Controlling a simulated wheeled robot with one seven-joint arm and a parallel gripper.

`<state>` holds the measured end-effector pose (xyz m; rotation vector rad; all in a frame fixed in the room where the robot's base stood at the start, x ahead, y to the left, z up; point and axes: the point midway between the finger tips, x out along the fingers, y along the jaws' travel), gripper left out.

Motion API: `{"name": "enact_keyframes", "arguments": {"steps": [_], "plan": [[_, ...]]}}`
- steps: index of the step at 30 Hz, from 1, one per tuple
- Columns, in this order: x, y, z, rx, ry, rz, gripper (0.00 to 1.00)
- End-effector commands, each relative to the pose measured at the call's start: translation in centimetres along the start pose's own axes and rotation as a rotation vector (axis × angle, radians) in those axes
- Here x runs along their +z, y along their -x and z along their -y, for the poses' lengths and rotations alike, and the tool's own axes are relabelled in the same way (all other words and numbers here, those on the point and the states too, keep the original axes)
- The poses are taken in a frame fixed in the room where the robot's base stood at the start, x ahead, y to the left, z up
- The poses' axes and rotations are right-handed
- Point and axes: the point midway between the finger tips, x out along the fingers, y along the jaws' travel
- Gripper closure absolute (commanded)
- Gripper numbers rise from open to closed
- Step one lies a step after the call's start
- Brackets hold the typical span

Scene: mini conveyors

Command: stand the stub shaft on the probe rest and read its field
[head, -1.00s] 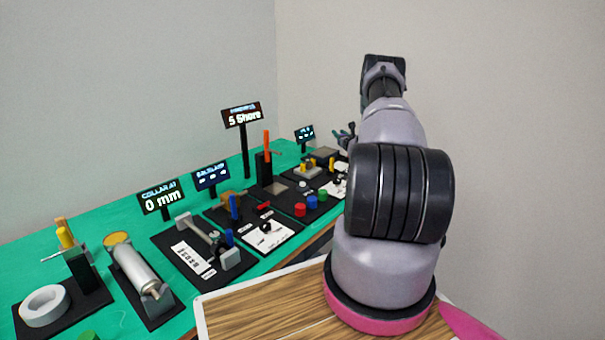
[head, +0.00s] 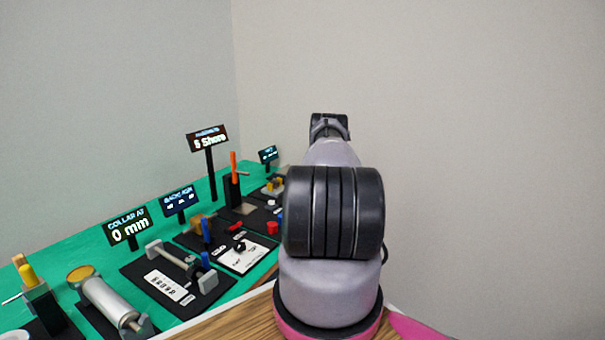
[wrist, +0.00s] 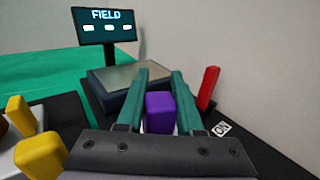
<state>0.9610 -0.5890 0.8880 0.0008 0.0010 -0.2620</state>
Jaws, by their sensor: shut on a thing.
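In the wrist view my gripper (wrist: 160,78) has its two green fingers shut on a purple square-ended piece (wrist: 160,112), which I take for the stub shaft. Its lower part is hidden by the gripper body. Beyond the left finger is a dark blue box with a grey top plate (wrist: 112,77), perhaps the probe rest; the held piece appears nearer than it. The FIELD display (wrist: 105,25) behind it shows only dashes. A small display at the far end of the bench shows in the head view (head: 268,154). There my gripper is hidden behind my arm.
A red upright lever (wrist: 208,86) stands right of the fingers, by an ON label (wrist: 221,129). Yellow blocks (wrist: 40,152) are close at lower left. In the head view, the green bench (head: 60,254) carries several stations, including the COLLAR AT display (head: 129,226) reading 0 mm.

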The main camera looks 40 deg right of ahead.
Motion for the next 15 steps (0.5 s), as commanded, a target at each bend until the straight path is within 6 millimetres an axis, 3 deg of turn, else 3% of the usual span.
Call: {"name": "enact_keyframes", "arguments": {"steps": [15], "plan": [[-1.44, 0.02, 0.03, 0.0, 0.0, 0.001, 1.0]]}}
